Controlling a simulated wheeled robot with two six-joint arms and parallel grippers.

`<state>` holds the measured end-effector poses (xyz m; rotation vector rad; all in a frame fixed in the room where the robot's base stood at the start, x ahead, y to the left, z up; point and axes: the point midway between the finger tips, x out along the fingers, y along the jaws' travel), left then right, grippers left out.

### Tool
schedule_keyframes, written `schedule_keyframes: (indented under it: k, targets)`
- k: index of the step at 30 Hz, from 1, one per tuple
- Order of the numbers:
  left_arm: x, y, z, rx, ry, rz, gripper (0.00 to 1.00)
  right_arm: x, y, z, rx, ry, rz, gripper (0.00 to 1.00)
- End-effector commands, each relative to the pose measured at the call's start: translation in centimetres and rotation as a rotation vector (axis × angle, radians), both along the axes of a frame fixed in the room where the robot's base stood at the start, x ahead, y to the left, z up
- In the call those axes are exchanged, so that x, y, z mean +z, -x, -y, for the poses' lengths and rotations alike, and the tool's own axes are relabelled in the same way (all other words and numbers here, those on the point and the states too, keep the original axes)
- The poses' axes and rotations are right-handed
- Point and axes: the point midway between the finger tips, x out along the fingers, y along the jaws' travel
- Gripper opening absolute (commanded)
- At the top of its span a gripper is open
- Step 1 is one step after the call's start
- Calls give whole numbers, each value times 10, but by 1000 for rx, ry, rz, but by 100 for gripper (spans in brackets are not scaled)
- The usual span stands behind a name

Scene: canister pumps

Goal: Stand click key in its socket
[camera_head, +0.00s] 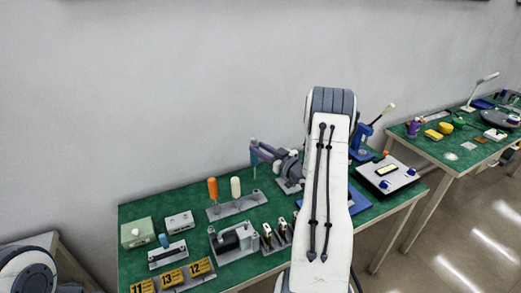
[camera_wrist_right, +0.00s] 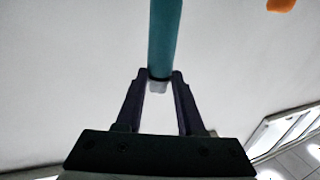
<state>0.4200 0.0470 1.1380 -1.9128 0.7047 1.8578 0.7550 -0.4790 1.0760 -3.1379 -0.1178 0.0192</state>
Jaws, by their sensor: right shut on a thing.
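My right gripper (camera_head: 262,149) is shut on a teal-handled tool, which I take to be the click key (camera_head: 254,158). It is held roughly upright above the green table, over the right part of a grey rack (camera_head: 224,212). In the right wrist view the teal handle (camera_wrist_right: 165,38) runs between the two dark fingers (camera_wrist_right: 158,88), with a pale end just below their tips. An orange handle (camera_head: 213,188) and a white handle (camera_head: 236,186) stand in the rack. The socket itself is too small to make out. My left gripper is not in view.
My right arm hides part of a blue mat (camera_head: 360,201). A grey pump fixture (camera_head: 232,240), a green box (camera_head: 137,232) and yellow number plates (camera_head: 172,277) occupy the table's front and left. A blue press (camera_head: 361,142) and white tray (camera_head: 390,176) stand right.

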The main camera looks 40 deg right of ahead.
Motion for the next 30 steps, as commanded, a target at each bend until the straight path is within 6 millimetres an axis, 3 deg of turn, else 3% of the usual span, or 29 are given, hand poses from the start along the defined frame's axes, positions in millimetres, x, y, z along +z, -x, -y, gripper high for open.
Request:
schedule_keyframes:
  k: [5,30]
  targets:
    - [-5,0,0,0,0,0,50,-1,5,-5,-125,-1,-4,0]
    - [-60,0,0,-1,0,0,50,-63,5,-3,-122,2,-1,0]
